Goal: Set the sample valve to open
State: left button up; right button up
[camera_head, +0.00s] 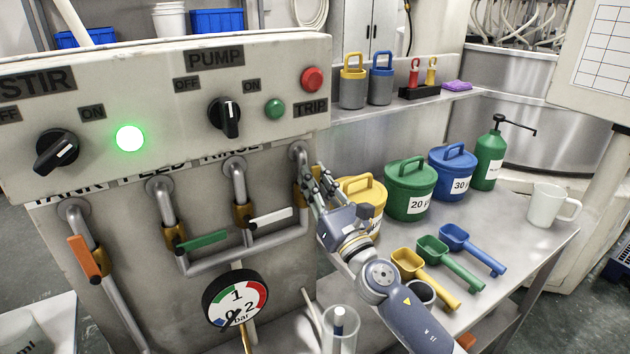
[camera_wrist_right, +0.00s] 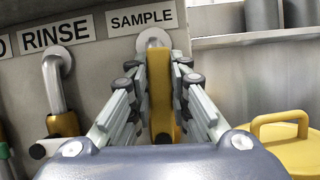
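The sample valve is at the right end of the panel, below the SAMPLE label (camera_wrist_right: 142,18). Its pipe elbow (camera_head: 298,151) shows above my right gripper (camera_head: 318,178). In the right wrist view, the yellow valve handle (camera_wrist_right: 159,85) runs up and down between the fingers of my right gripper (camera_wrist_right: 162,72). The fingers lie close against both sides of it and look shut on it. The handle appears in line with the pipe, but the fingers hide much of the valve body. My left gripper is not in view.
The rinse valve with its white lever (camera_head: 270,218) is just left, above a pressure gauge (camera_head: 236,298). A yellow lidded tub (camera_head: 372,192) stands close right of my right gripper. Scoops (camera_head: 425,278) and a clear cylinder (camera_head: 340,330) are near my right arm.

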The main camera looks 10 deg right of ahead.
jog(key=o, duration=0.3)
jog(key=shift+o, duration=0.2)
jog(key=v, duration=1.2)
jog(key=shift+d, duration=0.1)
